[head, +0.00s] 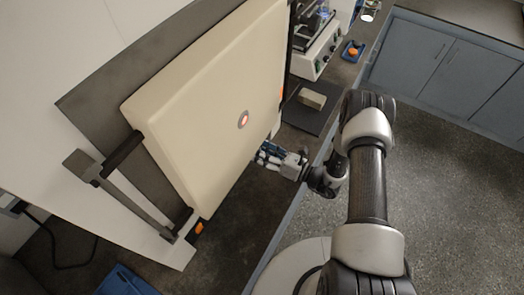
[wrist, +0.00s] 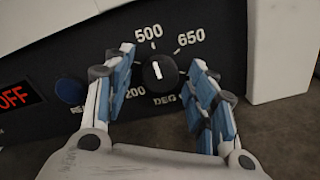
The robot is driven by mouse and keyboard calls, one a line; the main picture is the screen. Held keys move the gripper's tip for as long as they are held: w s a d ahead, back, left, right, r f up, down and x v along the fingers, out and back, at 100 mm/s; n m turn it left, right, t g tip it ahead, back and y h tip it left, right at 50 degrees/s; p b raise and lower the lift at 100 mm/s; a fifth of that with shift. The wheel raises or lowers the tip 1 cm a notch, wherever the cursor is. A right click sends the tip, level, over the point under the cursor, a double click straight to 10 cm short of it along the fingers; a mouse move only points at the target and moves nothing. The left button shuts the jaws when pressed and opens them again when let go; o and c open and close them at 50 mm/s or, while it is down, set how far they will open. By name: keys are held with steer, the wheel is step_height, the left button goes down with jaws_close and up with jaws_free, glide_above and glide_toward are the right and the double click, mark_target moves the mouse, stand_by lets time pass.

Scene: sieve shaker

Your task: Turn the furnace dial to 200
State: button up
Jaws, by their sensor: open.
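The furnace (head: 215,100) is a large cream box on the bench in the head view. Its dial (wrist: 160,72) is a black knob on the dark front panel in the wrist view. The dial's white mark is nearly upright, leaning slightly left toward the 500 label. The 200 label (wrist: 135,93) is at its lower left, and 650 is at upper right. My gripper (wrist: 162,70) is open, with one blue-padded finger on each side of the dial. I cannot tell whether either finger touches it. In the head view my gripper (head: 268,153) is at the furnace's front, and the dial is hidden.
A lit red OFF display (wrist: 15,97) and a blue button (wrist: 69,91) are left of the dial. A beige block (head: 312,98) lies on a dark mat (head: 305,117) beyond my gripper. A white instrument (head: 318,48) stands farther back. Open floor lies right of the bench.

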steer(key=shift+c, duration=0.2)
steer(key=c, duration=1)
steer(key=shift+n, duration=0.4)
steer(key=shift+c, duration=0.2)
steer(key=n+b, duration=0.2)
steer(key=n, duration=0.2)
steer(key=shift+n, duration=0.3)
steer(key=n+b, duration=0.1)
steer(key=n, duration=0.4)
steer(key=shift+b, duration=0.4)
steer(key=n+b, duration=0.3)
steer(key=n, duration=0.4)
steer(key=shift+w+n, duration=0.1)
steer(key=shift+n, duration=0.2)
steer(key=n+b, duration=0.3)
steer(key=n, duration=0.2)
steer(key=shift+n, duration=0.4)
steer(key=shift+r+n, duration=0.1)
steer(key=shift+n, duration=0.2)
